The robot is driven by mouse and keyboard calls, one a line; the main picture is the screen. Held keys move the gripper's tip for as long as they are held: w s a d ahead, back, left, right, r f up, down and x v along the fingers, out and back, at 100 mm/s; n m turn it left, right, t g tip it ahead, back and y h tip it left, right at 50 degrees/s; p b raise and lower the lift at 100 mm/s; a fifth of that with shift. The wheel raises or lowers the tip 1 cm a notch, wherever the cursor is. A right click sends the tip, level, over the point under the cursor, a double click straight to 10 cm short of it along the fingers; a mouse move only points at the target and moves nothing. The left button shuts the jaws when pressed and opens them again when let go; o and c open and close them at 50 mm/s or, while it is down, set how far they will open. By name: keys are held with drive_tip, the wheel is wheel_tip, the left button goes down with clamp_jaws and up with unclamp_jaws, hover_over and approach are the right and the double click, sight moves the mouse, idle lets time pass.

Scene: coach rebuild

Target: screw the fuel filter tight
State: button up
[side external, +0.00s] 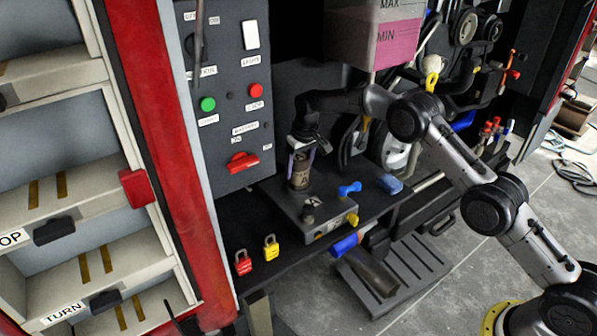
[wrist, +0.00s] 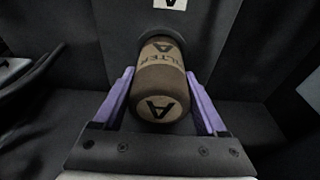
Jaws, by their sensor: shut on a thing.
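The fuel filter (wrist: 158,80) is a brown cylinder marked "FILTER" and "A". In the side external view the filter (side external: 300,172) stands upright on a grey block (side external: 318,212) on the dark shelf. My gripper (wrist: 160,100) has its two purple fingers on either side of the filter and is shut on it. In the side external view my gripper (side external: 301,152) comes down on the filter from above. The filter's far end meets a dark round seat in the wrist view; the thread is hidden.
A blue handle (side external: 349,189) and a blue block (side external: 390,184) lie to the right of the filter. A red padlock (side external: 243,262) and a yellow padlock (side external: 270,248) hang at the shelf's front edge. A pink-filled tank (side external: 385,40) hangs above. A control panel (side external: 228,100) stands at left.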

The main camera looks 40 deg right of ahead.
drive_tip(key=shift+r, duration=0.15)
drive_tip(key=c, duration=0.4)
drive_tip(key=shift+o, duration=0.2)
drive_tip(key=m, duration=0.3)
drive_tip(key=shift+w+m+h, duration=0.1)
drive_tip(key=shift+m+h, duration=0.3)
drive_tip(key=shift+m, duration=1.1)
drive_tip(key=shift+r+m+h, duration=0.1)
drive_tip(key=shift+m+h, duration=0.3)
drive_tip(key=shift+m, duration=0.6)
drive_tip(key=m, duration=0.3)
drive_tip(key=shift+r+g, duration=0.1)
drive_tip(key=shift+g, duration=0.3)
drive_tip(key=shift+r+m, duration=0.1)
drive_tip(key=shift+m, duration=0.4)
